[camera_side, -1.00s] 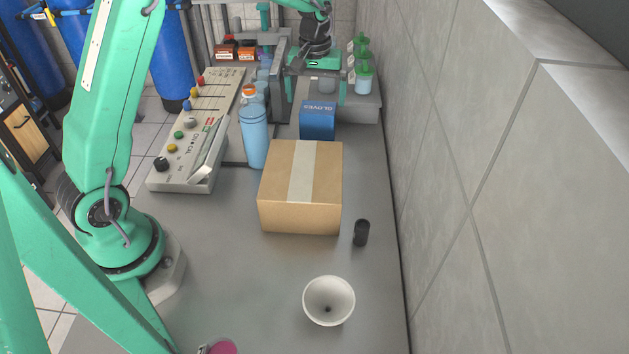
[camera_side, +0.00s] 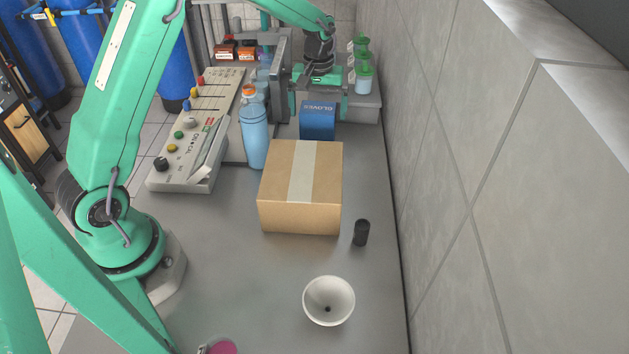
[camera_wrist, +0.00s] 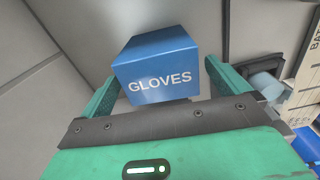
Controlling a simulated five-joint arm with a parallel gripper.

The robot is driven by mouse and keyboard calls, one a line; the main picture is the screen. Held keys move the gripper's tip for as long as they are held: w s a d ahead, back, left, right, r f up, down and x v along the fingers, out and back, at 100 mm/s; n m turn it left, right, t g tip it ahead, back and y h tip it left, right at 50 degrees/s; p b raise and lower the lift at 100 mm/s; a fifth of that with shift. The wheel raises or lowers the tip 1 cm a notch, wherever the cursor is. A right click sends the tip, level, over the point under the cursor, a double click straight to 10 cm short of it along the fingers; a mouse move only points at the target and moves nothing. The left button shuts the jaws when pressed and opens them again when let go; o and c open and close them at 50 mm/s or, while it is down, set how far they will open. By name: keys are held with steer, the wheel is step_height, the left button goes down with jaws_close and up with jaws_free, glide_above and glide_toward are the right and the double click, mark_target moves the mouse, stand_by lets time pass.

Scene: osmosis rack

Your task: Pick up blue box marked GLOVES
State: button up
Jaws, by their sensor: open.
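The blue box marked GLOVES (camera_side: 318,121) stands on the grey bench behind the cardboard box. In the wrist view the box (camera_wrist: 157,62) shows large, with its white lettering facing me. My gripper (camera_side: 318,105) is open, over and just behind the box in the side view. In the wrist view the two green fingers of my gripper (camera_wrist: 158,80) lie to the left and right of the box, with the box between their lines. I cannot tell how far down beside it the fingertips reach. Nothing is held.
A taped cardboard box (camera_side: 270,185) stands in front of the blue box. A blue bottle (camera_side: 254,138) with an orange cap stands left, beside the control panel (camera_side: 195,150). Green-lidded jars (camera_side: 363,78) stand behind right. A tiled wall (camera_side: 480,180) bounds the right side.

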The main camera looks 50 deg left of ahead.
mark_target(318, 125)
steer(key=shift+s+d+f, duration=0.1)
steer(key=shift+s+f, duration=0.05)
steer(key=shift+f, duration=2.4)
steer(key=c, duration=1.1)
